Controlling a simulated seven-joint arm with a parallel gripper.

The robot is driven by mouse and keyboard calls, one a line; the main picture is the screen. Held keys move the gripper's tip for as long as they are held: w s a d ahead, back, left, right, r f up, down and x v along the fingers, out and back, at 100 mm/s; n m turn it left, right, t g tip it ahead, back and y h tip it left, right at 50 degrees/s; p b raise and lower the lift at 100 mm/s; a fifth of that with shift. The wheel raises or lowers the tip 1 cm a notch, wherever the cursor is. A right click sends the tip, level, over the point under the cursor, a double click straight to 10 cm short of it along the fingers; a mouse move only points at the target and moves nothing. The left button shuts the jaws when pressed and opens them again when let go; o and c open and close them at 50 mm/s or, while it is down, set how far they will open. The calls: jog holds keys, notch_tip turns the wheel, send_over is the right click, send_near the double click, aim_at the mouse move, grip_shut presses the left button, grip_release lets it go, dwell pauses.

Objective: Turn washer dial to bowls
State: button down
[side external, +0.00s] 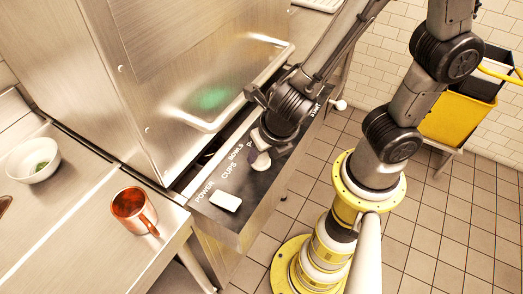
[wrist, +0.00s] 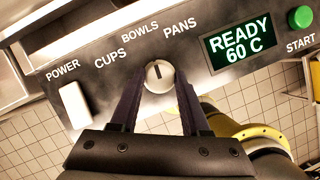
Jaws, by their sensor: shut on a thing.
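The washer dial (wrist: 158,77) is a round white knob on the dark control panel (wrist: 230,82). The labels CUPS, BOWLS and PANS arc above it in the wrist view. Its dark pointer mark points up the picture, toward the BOWLS side; its exact alignment is hard to tell. My gripper (wrist: 159,88) is shut on the dial, one dark finger on each side. In the side view my gripper (side external: 263,139) is down at the panel, with the pale dial (side external: 260,160) partly hidden beneath it.
A white POWER switch (wrist: 74,105), a READY 60 C display (wrist: 238,48) and a green START button (wrist: 300,17) share the panel. A steel tray (side external: 180,115) sits above it. A copper mug (side external: 134,209) and white bowl (side external: 35,160) stand on the left counter.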

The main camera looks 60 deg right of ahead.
jog(key=shift+n, duration=0.6)
jog(key=shift+c, duration=1.9)
grip_release()
jog(key=v, duration=1.4)
jog(key=shift+d+y, duration=0.3)
